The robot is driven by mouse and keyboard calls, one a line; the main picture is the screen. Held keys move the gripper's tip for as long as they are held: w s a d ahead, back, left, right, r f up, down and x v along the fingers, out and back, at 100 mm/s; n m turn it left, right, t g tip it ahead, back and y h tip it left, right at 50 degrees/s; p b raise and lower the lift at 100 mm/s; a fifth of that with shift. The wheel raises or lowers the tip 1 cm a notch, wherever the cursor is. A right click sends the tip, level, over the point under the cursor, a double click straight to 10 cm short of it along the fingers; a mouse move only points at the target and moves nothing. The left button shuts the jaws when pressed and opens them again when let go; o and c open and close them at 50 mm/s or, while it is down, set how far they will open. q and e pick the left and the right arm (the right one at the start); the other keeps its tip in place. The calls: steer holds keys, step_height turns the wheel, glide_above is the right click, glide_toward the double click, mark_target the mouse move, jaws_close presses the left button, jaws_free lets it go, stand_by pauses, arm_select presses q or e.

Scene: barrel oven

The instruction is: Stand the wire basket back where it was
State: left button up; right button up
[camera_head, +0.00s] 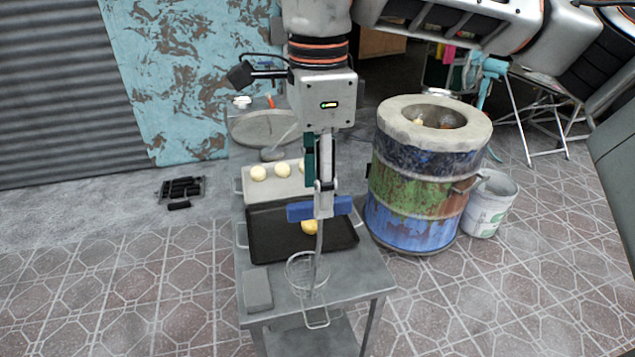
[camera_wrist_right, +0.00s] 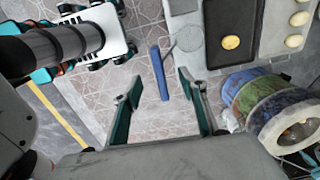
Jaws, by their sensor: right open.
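The wire basket (camera_head: 307,272) stands on the grey metal cart, near its front edge. A thin stem rises from it to a blue crossbar handle (camera_head: 300,212). In the right wrist view, the basket (camera_wrist_right: 189,39) and the blue handle (camera_wrist_right: 160,74) also show. My right gripper (camera_head: 323,203) points down at the handle and is open. In the wrist view its fingers (camera_wrist_right: 158,82) are spread on either side of the blue bar. I cannot tell whether either finger touches it. My left gripper is not in view.
A black tray (camera_head: 268,246) with one dough piece lies behind the basket, with a pale tray (camera_head: 283,188) of dough beyond. A grey block (camera_head: 257,291) lies left of the basket. The barrel oven (camera_head: 420,185) stands right of the cart, with a white bucket (camera_head: 491,205) beside it.

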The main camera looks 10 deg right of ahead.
steer(key=shift+r+p, duration=0.7)
steer(key=shift+r, duration=2.3)
